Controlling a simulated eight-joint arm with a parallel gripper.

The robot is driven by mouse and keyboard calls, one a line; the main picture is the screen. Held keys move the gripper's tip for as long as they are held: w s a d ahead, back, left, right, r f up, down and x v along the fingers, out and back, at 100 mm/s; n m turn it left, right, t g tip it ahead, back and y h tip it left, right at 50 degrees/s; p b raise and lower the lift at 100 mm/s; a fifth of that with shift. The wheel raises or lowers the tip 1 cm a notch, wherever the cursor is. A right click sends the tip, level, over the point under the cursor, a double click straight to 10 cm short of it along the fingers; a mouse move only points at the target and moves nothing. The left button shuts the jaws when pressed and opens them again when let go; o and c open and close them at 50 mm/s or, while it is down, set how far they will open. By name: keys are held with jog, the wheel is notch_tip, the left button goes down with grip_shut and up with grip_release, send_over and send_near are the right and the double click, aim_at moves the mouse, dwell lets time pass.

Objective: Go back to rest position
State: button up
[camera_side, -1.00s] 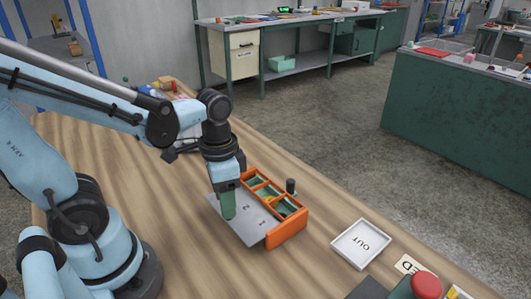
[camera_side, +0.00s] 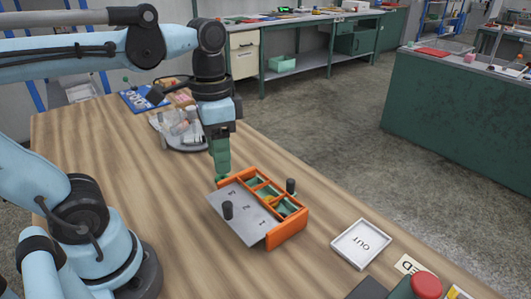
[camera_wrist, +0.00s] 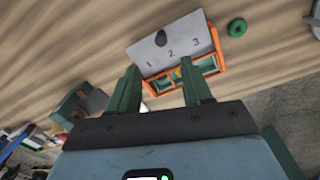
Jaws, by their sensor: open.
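An orange box (camera_side: 288,234) with several compartments sits on the wooden table. Its grey lid (camera_side: 246,221), marked 1, 2 and 3, lies shifted to one side, with green-lined compartments showing. A black knob (camera_side: 228,211) stands on the lid. In the wrist view the lid (camera_wrist: 180,52), knob (camera_wrist: 161,38) and orange rim (camera_wrist: 220,48) show beyond my fingers. My gripper (camera_side: 221,177) is above the far-left end of the box, apart from the knob. Its green fingers (camera_wrist: 160,67) are spread and empty in the wrist view.
A green ring (camera_wrist: 237,27) lies beside the box. A black peg (camera_side: 291,186) stands behind the box. A white OUT tray (camera_side: 361,244) and a red button (camera_side: 426,285) are at right.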

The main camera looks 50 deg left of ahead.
jog(key=shift+r, duration=0.1)
jog(key=w+f+n+t, duration=0.3)
jog(key=w+f+t, duration=0.1)
jog(key=t, duration=0.3)
jog(key=shift+w+a+f+n, duration=0.25)
jog(key=shift+w+n, duration=0.05)
jog(key=shift+w, duration=0.3)
